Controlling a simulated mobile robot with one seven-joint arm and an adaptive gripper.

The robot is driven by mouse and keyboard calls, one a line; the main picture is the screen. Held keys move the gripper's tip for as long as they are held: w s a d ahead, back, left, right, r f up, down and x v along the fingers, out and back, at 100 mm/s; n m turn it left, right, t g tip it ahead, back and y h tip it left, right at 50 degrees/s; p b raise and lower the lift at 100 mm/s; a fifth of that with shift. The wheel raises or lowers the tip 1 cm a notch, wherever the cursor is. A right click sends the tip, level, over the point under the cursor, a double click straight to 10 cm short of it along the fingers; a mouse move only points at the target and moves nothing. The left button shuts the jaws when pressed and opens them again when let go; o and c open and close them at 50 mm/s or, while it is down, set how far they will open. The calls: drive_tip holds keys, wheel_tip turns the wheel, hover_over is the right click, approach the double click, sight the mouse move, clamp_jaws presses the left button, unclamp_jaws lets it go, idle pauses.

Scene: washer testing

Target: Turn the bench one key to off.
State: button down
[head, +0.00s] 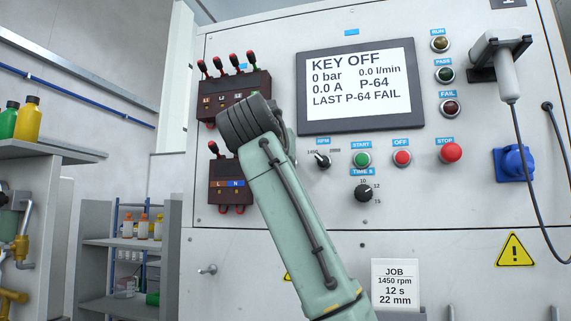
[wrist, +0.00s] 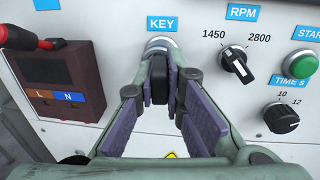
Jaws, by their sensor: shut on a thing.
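The key switch (wrist: 158,45) sits under the blue KEY label (wrist: 163,24) in the wrist view. My gripper (wrist: 160,90) is at the switch, its purple-padded fingers on either side of the dark key (wrist: 158,86) and shut on it. The key stands about upright; its far end and the marks around the switch are partly hidden by the fingers. In the head view my arm hides the key. The screen (head: 358,84) reads KEY OFF, 0 bar, 0.0 A, 0.0 l/min, P-64 and LAST P-64 FAIL.
Right of the key are the RPM knob (wrist: 236,64), the TIME S knob (wrist: 282,117) and the green START button (wrist: 304,62). A dark red L/N terminal block (wrist: 58,82) stands close on the left. The red STOP button (head: 451,153) is farther right.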

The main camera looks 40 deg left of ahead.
drive_tip(key=c, duration=1.6)
unclamp_jaws()
drive_tip(key=v, duration=1.2)
